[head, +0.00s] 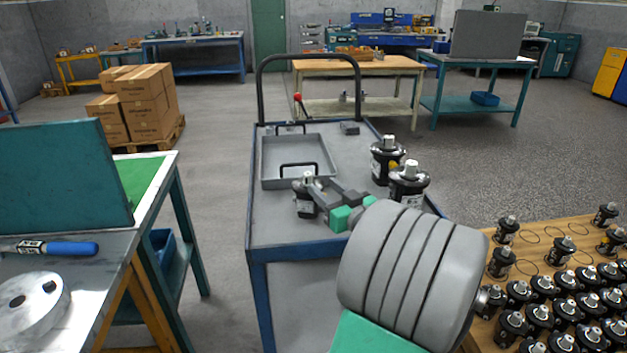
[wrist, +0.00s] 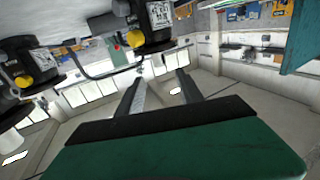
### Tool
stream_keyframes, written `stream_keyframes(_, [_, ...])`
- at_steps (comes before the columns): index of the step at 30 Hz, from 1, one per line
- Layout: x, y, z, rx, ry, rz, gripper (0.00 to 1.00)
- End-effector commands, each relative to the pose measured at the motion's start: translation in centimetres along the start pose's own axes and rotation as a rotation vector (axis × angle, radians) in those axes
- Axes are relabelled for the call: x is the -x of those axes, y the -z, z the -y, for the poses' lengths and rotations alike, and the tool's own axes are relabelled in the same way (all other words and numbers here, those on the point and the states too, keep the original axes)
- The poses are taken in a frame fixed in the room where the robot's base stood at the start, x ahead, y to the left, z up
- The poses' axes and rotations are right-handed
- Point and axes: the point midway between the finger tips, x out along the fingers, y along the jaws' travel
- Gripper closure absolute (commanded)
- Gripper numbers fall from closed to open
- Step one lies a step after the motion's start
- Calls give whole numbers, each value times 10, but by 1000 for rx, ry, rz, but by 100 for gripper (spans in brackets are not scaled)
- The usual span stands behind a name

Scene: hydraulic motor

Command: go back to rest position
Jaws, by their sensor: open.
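My gripper (head: 326,190) is over the front part of the blue-framed grey cart (head: 285,232), pointing away from my body. In the wrist view my gripper (wrist: 159,80) has its two dark fingers apart, with nothing between them. A black motor with a light shaft (head: 306,198) shows beside the fingertips in the head view, partly covered by a finger. Two more black motors stand upright on the cart's right side, a rear motor (head: 386,162) and a front motor (head: 408,186). Motors with yellow caps also show in the wrist view, one of them near the top (wrist: 152,28).
A grey tray (head: 265,178) lies on the cart. A wooden table (head: 490,325) with several motors is at the right. Open floor (head: 480,165) lies right of the cart.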

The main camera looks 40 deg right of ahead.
Motion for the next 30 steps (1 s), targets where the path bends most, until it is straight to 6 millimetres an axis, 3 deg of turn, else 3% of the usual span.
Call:
stream_keyframes(3, [25,0,-1,0,-4,0,56])
stream_keyframes(6, [35,0,0,0,-2,-1,56])
stream_keyframes(20, [36,1,4,1,9,7,56])
stream_keyframes(23, [22,4,33,3,74,72,56])
stream_keyframes(26, [1,3,100,13,210,240,56])
stream_keyframes(27, [-3,1,134,20,269,335,56])
stream_keyframes(30, [6,-5,206,49,372,575,56])
